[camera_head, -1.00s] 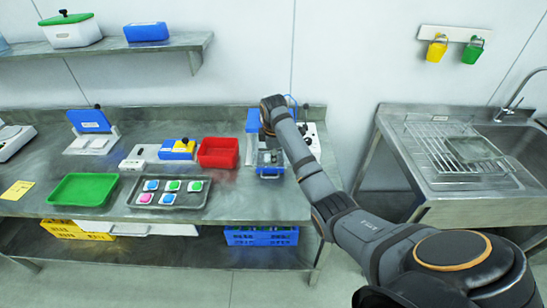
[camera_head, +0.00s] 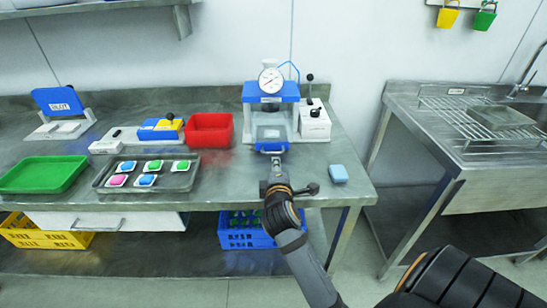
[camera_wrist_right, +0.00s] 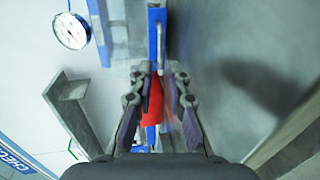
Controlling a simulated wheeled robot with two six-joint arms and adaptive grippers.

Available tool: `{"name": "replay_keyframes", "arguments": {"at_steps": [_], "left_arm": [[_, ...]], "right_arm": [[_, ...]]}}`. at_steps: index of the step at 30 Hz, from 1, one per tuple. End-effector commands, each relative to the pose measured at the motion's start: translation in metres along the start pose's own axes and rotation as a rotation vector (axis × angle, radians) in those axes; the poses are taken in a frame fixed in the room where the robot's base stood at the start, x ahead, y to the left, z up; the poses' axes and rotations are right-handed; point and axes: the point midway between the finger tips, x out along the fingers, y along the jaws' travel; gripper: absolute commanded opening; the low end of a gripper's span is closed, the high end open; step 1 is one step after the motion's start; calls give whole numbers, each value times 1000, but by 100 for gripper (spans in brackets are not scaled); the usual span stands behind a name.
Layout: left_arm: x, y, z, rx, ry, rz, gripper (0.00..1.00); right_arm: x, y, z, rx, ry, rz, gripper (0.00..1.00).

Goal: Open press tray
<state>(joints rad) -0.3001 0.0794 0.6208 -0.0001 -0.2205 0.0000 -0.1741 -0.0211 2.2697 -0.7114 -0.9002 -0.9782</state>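The press (camera_head: 271,94) is a blue-topped frame with a round dial gauge, standing at the back of the bench. Its tray has a blue front handle (camera_head: 271,147) facing me. How far the tray sits in or out is hard to tell. My right gripper (camera_head: 273,163) is just in front of this handle, low over the bench. In the right wrist view, its two fingers (camera_wrist_right: 159,76) are apart with a gap between them, and the blue handle part (camera_wrist_right: 156,32) lies just beyond the tips. I see no grip on it. My left gripper is not in view.
A light blue block (camera_head: 338,174) lies right of my right gripper. A white lever box (camera_head: 314,122) stands beside the press. A red bin (camera_head: 209,130), a grey tray of coloured pieces (camera_head: 183,179) and a green tray (camera_head: 40,174) are to the left. A sink bench (camera_head: 470,120) is at right.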

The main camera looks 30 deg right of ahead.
Motion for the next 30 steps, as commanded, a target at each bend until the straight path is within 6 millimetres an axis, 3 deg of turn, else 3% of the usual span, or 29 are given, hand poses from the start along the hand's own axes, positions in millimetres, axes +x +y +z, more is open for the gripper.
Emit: {"name": "replay_keyframes", "arguments": {"at_steps": [9,15,26,30], "left_arm": [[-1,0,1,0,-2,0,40],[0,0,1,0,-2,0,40],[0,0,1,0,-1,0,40],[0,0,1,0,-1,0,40]], "right_arm": [[63,0,0,-4,-2,0,16],[93,0,0,-2,-1,-2,16],[101,-1,0,-1,-1,-4,16],[101,-1,0,-1,0,-4,0]]}}
